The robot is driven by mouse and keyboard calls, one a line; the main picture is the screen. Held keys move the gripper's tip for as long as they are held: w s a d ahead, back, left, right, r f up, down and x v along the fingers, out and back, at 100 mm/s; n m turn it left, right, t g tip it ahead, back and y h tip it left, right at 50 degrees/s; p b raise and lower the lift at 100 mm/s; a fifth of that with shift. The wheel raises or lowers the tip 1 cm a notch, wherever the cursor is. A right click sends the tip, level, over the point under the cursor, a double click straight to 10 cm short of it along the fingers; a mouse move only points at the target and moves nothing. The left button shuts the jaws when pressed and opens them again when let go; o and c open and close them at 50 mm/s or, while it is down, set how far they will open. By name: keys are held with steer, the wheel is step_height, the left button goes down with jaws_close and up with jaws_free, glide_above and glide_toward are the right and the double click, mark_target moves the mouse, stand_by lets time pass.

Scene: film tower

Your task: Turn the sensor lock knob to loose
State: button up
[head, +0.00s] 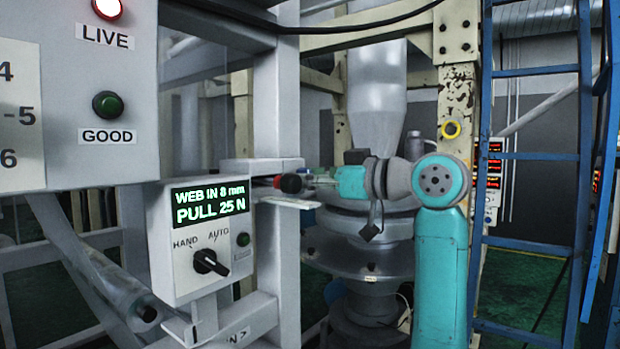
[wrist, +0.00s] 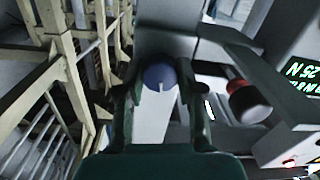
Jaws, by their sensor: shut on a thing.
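A round blue knob (wrist: 160,76) with a white pointer line sits between the fingertips of my gripper (wrist: 158,90) in the wrist view. It looks like the sensor lock knob. The fingers are shut on its sides, and the white line points roughly down the picture. No loose or tight marking is readable.
A black knob with a red end (wrist: 246,101) is close on the right; it also shows in the head view (head: 290,183). A control box (head: 208,240) reads "WEB IN 8 mm, PULL 25 N". A larger panel (head: 80,100) hangs upper left. A blue ladder (head: 530,155) stands right.

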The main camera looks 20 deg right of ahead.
steer(key=n, duration=0.6)
steer(key=shift+n+h, duration=0.3)
stand_by(0.4)
steer(key=o, duration=1.2)
steer(key=shift+c, duration=0.2)
steer(key=shift+s, duration=0.1)
steer(key=f+v, duration=0.1)
steer(key=v, duration=1)
steer(key=shift+s+d+r, duration=0.25)
steer(key=shift+s+r, duration=0.1)
steer(key=shift+s, duration=0.05)
